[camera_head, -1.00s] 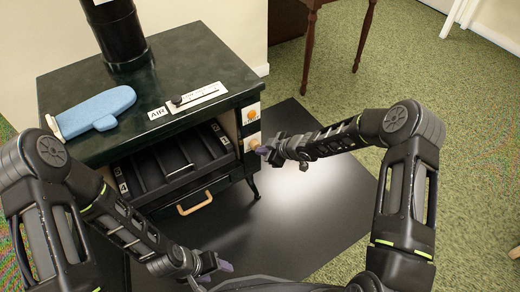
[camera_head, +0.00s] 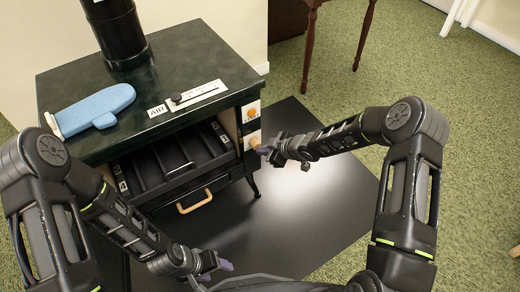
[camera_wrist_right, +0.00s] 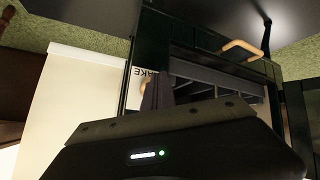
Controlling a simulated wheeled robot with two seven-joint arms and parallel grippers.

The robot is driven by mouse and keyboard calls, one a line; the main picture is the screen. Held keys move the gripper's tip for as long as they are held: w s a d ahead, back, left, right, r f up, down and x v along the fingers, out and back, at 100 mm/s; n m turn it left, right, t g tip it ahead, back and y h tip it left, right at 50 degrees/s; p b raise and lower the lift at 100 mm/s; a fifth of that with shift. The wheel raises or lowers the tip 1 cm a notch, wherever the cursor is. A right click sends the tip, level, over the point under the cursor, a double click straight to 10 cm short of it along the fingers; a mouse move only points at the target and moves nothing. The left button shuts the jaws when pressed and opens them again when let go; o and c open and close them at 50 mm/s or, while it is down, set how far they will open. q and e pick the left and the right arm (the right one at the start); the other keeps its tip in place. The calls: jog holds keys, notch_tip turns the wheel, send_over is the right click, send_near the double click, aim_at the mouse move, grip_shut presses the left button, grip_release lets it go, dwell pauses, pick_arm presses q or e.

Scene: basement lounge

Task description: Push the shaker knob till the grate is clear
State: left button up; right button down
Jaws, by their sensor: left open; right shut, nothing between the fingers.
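The dark stove (camera_head: 205,60) stands at the left with its front open. Its grate (camera_head: 165,165) shows as dark bars inside; whether ash lies on it is too dark to tell. The tan shaker knob (camera_head: 254,141) is on the pale right front panel. My right gripper (camera_head: 265,150) is shut and empty, its tips at the knob; contact is not clear. My left gripper (camera_head: 224,266) is open and empty, low in front of the stove.
A blue mitt (camera_head: 95,110) and the air slider (camera_head: 195,94) are on the stove top. An orange-marked control (camera_head: 251,113) sits above the knob. A wooden handle (camera_head: 194,202) juts below the opening. The black floor mat (camera_head: 310,205) is clear to the right.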

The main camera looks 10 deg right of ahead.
jog(key=shift+s+d+b, duration=0.2)
jog(key=shift+s, duration=0.3)
jog(key=shift+s+d+b, duration=0.15)
jog(key=shift+s, duration=0.35)
jog(key=shift+s+d+b, duration=0.15)
jog(key=shift+s+d, duration=0.15)
jog(key=shift+s, duration=0.5)
jog(key=shift+s+d+b, duration=0.1)
jog(key=shift+s+d, duration=0.25)
jog(key=shift+s, duration=0.4)
jog(key=shift+s+d+b, duration=0.15)
jog(key=shift+s+d, duration=0.15)
jog(key=shift+s, duration=0.5)
